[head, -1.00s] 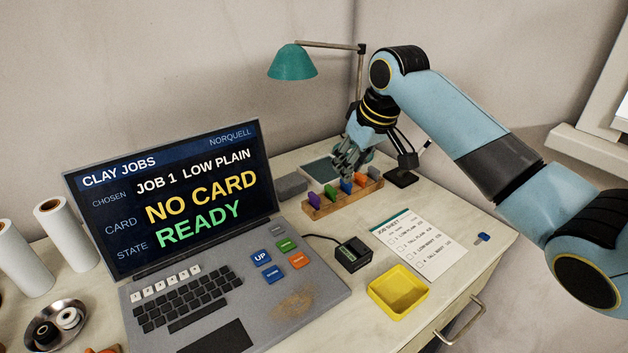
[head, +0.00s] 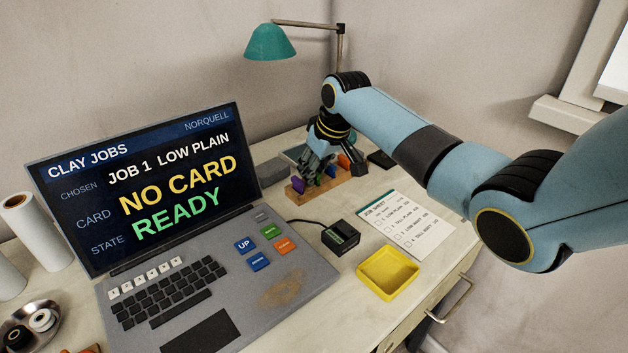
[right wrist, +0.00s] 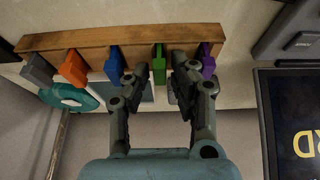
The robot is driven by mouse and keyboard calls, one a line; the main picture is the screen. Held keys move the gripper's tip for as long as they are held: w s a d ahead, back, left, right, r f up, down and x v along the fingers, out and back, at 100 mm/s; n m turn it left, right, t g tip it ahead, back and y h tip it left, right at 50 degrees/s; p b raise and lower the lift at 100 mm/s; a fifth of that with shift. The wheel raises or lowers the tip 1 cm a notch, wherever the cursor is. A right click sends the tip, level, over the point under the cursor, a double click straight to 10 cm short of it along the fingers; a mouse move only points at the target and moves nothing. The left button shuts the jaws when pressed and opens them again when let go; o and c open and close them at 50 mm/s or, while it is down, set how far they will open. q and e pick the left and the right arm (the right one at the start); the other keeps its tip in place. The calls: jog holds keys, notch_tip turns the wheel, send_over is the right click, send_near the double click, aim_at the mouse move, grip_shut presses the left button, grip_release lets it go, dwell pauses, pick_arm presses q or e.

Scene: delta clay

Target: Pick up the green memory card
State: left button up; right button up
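The green memory card (right wrist: 158,64) stands upright in a slot of the wooden rack (right wrist: 120,38) in the right wrist view, between the blue card (right wrist: 114,65) and the purple card (right wrist: 208,62). My right gripper (right wrist: 160,76) is open, with one finger on each side of the green card; I cannot tell whether they touch it. In the head view my right gripper (head: 315,172) is over the rack (head: 335,189) and hides the green card. My left gripper is in neither view.
An orange card (right wrist: 73,68) and a grey card (right wrist: 37,68) stand in the same rack. The laptop (head: 215,290) is left of the rack. A black card reader (head: 340,236), a yellow tray (head: 388,291) and a job sheet (head: 405,224) lie in front. The teal lamp (head: 272,42) stands behind.

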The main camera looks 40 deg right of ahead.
grip_shut()
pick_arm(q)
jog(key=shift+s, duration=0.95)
pick_arm(e)
jog(key=shift+r, duration=0.15)
